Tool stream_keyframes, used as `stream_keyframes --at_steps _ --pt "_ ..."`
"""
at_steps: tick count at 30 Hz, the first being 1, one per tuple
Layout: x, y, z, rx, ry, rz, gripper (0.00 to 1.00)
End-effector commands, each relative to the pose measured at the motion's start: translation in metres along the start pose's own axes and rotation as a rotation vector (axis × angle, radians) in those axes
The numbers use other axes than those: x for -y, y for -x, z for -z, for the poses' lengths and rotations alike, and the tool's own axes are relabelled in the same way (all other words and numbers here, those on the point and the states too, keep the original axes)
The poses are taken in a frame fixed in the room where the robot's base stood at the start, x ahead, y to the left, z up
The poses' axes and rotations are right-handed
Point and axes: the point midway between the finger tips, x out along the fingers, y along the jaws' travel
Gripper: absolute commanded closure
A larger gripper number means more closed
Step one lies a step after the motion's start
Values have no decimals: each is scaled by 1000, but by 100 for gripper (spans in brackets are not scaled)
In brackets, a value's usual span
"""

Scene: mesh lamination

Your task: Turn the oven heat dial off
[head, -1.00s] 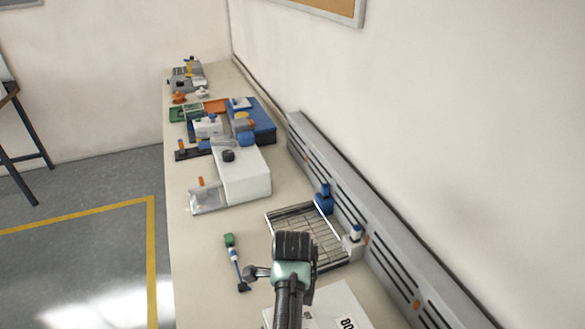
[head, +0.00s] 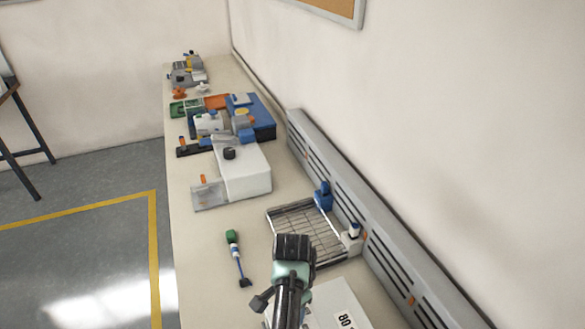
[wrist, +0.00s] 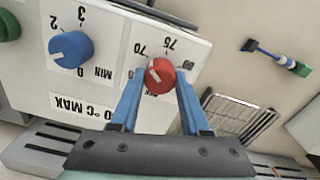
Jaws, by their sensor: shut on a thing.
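The oven is a white box (head: 335,303) marked "80" at the bottom of the head view. Its white panel (wrist: 105,105) fills much of the wrist view and reads "°C MAX". A red dial (wrist: 160,76) sits on the panel near the marks 70 and 75, with a white pointer line toward its left side. A blue dial (wrist: 70,50) with marks 0, 2, 3 and MIN is to its left. My gripper (wrist: 160,80) has its blue fingers on either side of the red dial, shut on it. In the head view my arm hides the dials.
A brush with a green handle end (head: 236,252) lies left of my arm. A wire rack tray (head: 300,225) is beyond the oven, beside a grey slotted rail (head: 350,215) along the wall. A white machine (head: 245,175) stands farther down the bench. A green knob (wrist: 8,25) shows at the wrist view's left edge.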

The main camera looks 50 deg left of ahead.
Motion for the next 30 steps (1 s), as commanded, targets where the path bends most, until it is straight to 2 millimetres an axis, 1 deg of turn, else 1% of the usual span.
stream_keyframes --at_steps 1,30 --pt "1 2 0 1 46 1 100" --pt "1 1 0 0 967 2 100"
